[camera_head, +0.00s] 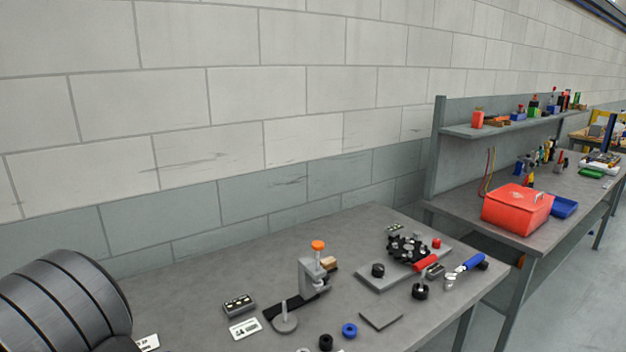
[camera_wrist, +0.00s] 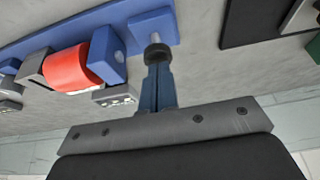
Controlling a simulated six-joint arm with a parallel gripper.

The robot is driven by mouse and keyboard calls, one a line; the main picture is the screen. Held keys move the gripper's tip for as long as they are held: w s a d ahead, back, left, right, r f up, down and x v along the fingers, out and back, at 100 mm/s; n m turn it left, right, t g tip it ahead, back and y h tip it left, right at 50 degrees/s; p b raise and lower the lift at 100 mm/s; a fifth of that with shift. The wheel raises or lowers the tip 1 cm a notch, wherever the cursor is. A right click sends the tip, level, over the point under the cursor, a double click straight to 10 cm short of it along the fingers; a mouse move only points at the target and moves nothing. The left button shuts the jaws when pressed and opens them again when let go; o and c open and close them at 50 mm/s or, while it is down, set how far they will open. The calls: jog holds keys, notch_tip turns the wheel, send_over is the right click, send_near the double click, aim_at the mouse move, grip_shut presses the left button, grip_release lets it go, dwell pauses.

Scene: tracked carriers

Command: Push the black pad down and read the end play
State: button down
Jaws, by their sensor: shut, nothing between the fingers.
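In the wrist view a red roller (camera_wrist: 73,69) sits between a grey end piece and a blue block (camera_wrist: 107,52) on a blue base (camera_wrist: 75,30). A round black pad (camera_wrist: 157,52) on a short grey stem shows at the right part of this fixture. My gripper (camera_wrist: 156,68) is shut and empty, its fingertips lined up with the black pad in the picture. I cannot tell whether they touch it. A small grey box (camera_wrist: 115,96) with light marks lies beside the fixture. I cannot make out this fixture or my gripper in the head view.
A grey bench (camera_head: 200,290) carries a clamp stand (camera_head: 312,275) with an orange knob, small black and blue rings, and a plate with a black star wheel (camera_head: 408,248). A red bin (camera_head: 517,208) stands on the bench beyond. A dark panel (camera_wrist: 262,22) shows in the wrist view.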

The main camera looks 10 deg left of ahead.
jog(key=shift+f, duration=0.7)
jog(key=shift+r, duration=2.3)
jog(key=shift+f, duration=1.55)
